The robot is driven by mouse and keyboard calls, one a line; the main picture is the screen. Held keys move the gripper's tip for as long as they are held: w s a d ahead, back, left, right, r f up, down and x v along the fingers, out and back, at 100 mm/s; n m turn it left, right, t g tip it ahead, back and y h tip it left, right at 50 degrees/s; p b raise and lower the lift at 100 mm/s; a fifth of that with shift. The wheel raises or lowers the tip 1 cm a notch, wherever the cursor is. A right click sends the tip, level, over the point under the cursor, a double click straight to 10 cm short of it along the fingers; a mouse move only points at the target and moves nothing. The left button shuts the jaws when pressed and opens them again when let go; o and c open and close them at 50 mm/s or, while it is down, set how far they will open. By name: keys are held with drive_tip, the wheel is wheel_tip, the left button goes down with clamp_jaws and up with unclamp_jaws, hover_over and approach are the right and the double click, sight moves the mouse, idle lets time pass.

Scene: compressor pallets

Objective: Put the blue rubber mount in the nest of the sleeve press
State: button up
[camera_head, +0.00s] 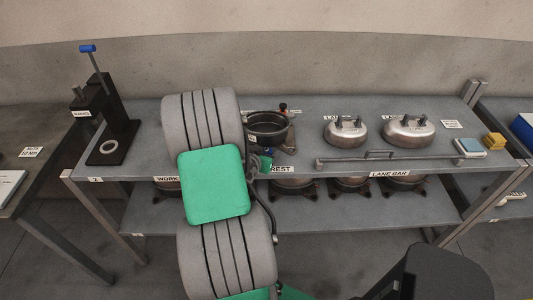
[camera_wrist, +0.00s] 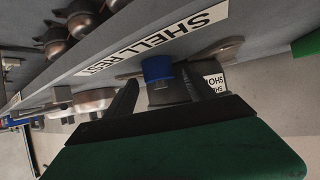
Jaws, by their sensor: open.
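The sleeve press (camera_head: 112,125) is a black stand with a blue-handled lever, on the left end of the bench. Its nest (camera_head: 110,147) shows as a pale ring with a dark centre on the base, with nothing visible in it. In the wrist view, a blue round piece (camera_wrist: 157,68), which looks like the blue rubber mount, sits against a dark grey block-like part (camera_wrist: 168,92). My gripper (camera_wrist: 160,78) is open, with one dark finger on each side of these pieces. I cannot tell whether the fingers touch them. My arm hides most of the gripper in the head view.
An open dark shell (camera_head: 267,124) stands just right of my arm. Two silver domed lids (camera_head: 345,132) (camera_head: 409,128) and a long bar (camera_head: 383,160) lie farther right. A yellow block (camera_head: 494,141) is at the right end. Bench space between the press and my arm is clear.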

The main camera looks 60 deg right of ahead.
drive_tip(key=shift+c, duration=0.5)
clamp_jaws()
